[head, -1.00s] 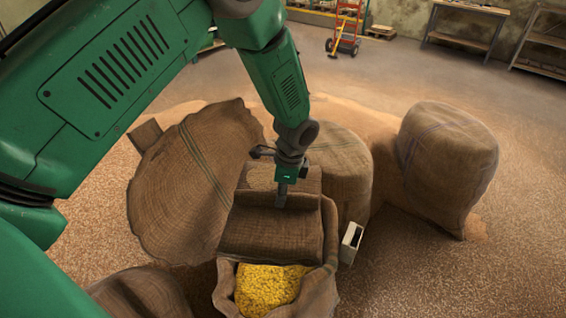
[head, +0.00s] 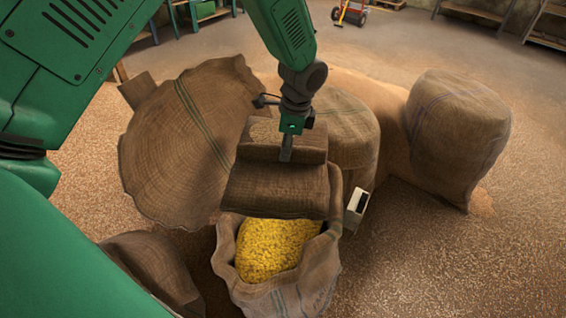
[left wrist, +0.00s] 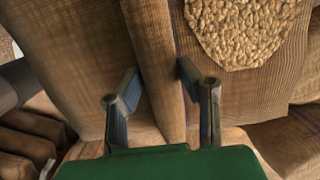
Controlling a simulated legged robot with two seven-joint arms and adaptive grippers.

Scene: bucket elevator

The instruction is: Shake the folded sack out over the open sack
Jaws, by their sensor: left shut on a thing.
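The folded sack (head: 275,190) is brown burlap and hangs from my left gripper (head: 286,155), above the back of the open sack's mouth. In the left wrist view, the two fingers of my left gripper (left wrist: 160,82) are closed on a raised fold of the folded sack (left wrist: 150,40). The open sack (head: 308,275) stands upright below, its rim spread, with yellow grain (head: 270,248) inside. The folded sack hides the back part of its mouth. My right gripper is not seen.
A large flat-faced sack (head: 180,150) leans behind on the left. Full sacks stand behind (head: 350,130) and at right (head: 455,130). A small pale box (head: 357,205) is beside the open sack's right rim. Spilled grain covers the floor, which is clear at the right.

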